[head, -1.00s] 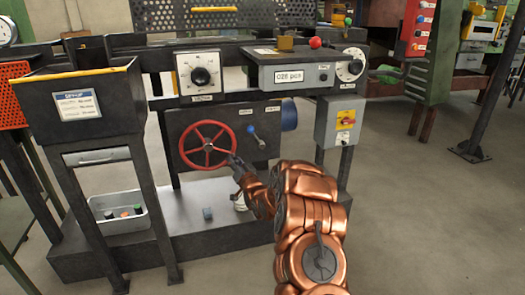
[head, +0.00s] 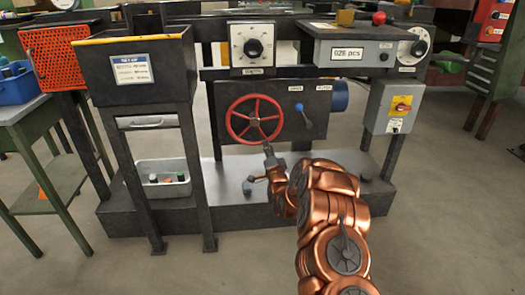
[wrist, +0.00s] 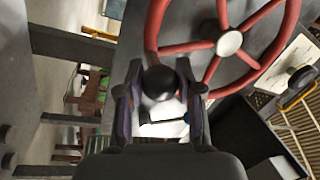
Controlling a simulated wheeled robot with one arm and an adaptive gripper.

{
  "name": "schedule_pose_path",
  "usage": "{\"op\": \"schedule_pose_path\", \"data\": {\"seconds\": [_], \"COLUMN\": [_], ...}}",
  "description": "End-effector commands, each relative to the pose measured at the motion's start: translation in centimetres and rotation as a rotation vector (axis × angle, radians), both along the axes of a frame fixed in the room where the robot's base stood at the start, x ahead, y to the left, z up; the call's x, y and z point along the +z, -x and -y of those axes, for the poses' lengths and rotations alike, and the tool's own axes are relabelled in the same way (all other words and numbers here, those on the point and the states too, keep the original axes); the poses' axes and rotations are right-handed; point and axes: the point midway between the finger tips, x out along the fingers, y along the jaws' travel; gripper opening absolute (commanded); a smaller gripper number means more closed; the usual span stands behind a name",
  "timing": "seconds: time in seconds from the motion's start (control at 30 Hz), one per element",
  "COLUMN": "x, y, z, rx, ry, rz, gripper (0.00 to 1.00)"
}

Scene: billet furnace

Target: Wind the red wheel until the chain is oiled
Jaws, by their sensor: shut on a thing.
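The red wheel (head: 254,121) with its spokes is mounted on the dark front panel of the machine. My gripper (head: 268,148) is at the lower rim of the wheel, slightly right of its bottom. In the wrist view my gripper (wrist: 160,88) is shut on a round black knob (wrist: 160,80) at the rim of the red wheel (wrist: 229,43). The wheel's pale hub shows up and right of the knob. I cannot make out the chain or any oil on it.
A blue-tipped lever (head: 303,108) sits right of the wheel. A grey box with a switch (head: 398,106) is further right. A dark hopper (head: 135,70) and a grey bin (head: 165,185) stand left.

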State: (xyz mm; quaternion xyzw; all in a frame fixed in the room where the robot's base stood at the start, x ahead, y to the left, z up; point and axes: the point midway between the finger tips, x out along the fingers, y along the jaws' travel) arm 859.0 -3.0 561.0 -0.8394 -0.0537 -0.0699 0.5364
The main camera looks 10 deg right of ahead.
Motion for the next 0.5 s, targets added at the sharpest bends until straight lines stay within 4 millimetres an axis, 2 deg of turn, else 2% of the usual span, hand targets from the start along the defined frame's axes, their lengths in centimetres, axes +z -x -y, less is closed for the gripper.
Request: {"op": "schedule_pose_path", "data": {"seconds": [0.5], "x": [-0.32], "y": [0.07], "z": [0.55], "rx": [-0.006], "ry": [-0.017], "rz": [-0.004], "gripper": [0.00]}}
